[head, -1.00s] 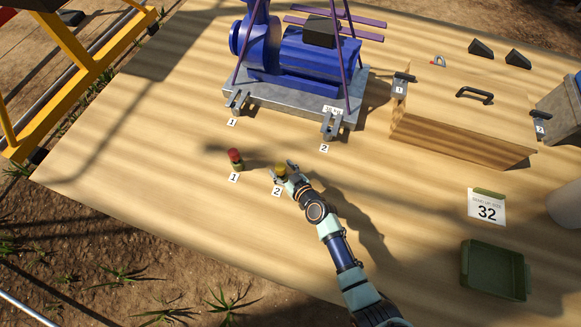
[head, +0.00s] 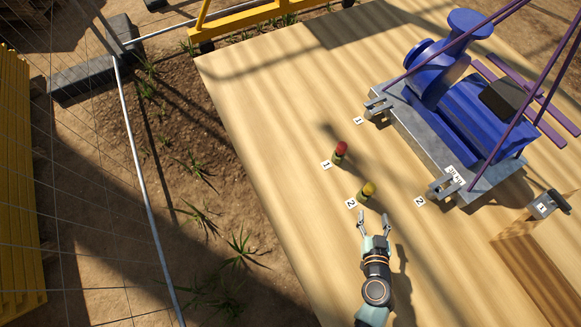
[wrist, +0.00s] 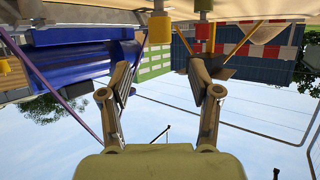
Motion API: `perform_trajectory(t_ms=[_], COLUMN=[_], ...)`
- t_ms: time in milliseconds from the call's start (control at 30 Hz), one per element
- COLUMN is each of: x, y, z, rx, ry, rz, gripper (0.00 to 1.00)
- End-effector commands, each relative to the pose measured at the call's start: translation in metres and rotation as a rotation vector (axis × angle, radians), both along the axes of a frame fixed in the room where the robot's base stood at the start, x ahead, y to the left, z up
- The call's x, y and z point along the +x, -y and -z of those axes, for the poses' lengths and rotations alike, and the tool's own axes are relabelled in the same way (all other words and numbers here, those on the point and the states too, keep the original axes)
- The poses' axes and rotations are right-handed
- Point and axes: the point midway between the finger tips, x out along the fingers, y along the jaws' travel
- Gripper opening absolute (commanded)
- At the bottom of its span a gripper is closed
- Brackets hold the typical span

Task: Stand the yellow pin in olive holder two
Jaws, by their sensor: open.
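The yellow pin (head: 369,188) stands upright in olive holder two (head: 363,197), beside the label 2 (head: 351,203). My gripper (head: 374,221) is open and empty, a short way in front of the pin and apart from it. In the wrist view, which is upside down, the yellow pin (wrist: 159,27) shows beyond and between my gripper's spread fingers (wrist: 162,80). The holder's base is only partly visible there.
A red pin (head: 341,148) stands in the other olive holder (head: 337,158), by label 1. The blue pump (head: 455,95) on its grey base is to the right. A wooden panel (head: 530,260) stands at lower right. Bare tabletop lies left of my gripper.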

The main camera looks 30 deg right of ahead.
Motion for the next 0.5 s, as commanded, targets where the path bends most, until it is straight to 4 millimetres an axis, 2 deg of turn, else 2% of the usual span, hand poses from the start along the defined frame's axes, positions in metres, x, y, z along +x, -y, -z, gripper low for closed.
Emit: perform_trajectory(t_ms=[67, 133, 167, 233, 267, 300, 367, 400, 500], x=[0.003, 0.021, 0.035, 0.078, 0.101, 0.129, 0.166, 0.183, 0.2], y=[-0.001, -0.006, -0.012, -0.036, -0.053, -0.08, -0.13, -0.165, -0.245], z=[-0.002, -0.015, -0.025, -0.057, -0.074, -0.1, -0.14, -0.167, -0.228], rx=[-0.002, -0.01, -0.015, -0.027, -0.032, -0.036, -0.045, -0.049, -0.045], ry=[0.001, 0.006, 0.009, 0.011, 0.008, -0.003, -0.031, -0.053, -0.093], rz=[-0.01, -0.062, -0.104, -0.242, -0.315, -0.415, -0.552, -0.623, -0.72], gripper=[0.63, 0.63, 0.63, 0.63, 0.63, 0.63, 0.63, 0.63, 0.63])
